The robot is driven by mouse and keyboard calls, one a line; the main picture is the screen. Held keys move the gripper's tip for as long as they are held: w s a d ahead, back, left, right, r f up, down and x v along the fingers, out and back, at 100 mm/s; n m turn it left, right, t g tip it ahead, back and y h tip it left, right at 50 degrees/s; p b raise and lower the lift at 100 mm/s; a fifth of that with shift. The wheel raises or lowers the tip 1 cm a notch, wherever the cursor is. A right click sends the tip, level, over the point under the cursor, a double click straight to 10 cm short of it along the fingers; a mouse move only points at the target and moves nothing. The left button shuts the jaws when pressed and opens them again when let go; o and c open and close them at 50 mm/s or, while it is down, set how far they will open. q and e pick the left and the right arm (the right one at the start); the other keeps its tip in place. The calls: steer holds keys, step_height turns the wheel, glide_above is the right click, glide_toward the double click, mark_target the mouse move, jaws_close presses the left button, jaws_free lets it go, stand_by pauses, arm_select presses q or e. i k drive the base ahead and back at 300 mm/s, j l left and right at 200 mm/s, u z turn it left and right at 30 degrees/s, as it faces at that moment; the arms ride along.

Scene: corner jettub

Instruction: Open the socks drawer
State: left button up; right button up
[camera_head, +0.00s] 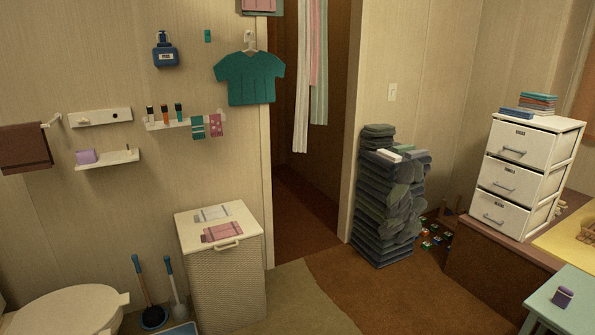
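A white drawer unit (528,178) with three stacked drawers stands on a brown ledge at the right. Its top drawer (520,146), middle drawer (509,180) and bottom drawer (498,212) all look shut. Each has a bar handle and a small dark label too small to read, so I cannot tell which one is for socks. Neither of my grippers is in view.
A tall stack of folded grey-green cloths (385,205) stands by the doorway, with small coloured blocks (432,238) on the floor beside it. A teal table (570,300) is at the lower right. A white hamper (222,270) stands at left centre. The brown floor (365,290) between is clear.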

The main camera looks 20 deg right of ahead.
mark_target(532, 146)
steer(key=i+l+z, duration=0.2)
steer(key=i+z, duration=0.8)
steer(key=i+j+z, duration=0.1)
steer(key=i+z, duration=0.4)
steer(key=i+l, duration=0.1)
steer(key=i, duration=0.35)
steer(key=i+l, duration=0.1)
steer(key=i, duration=0.3)
steer(key=i+l+u, duration=0.1)
steer(key=i, duration=0.35)
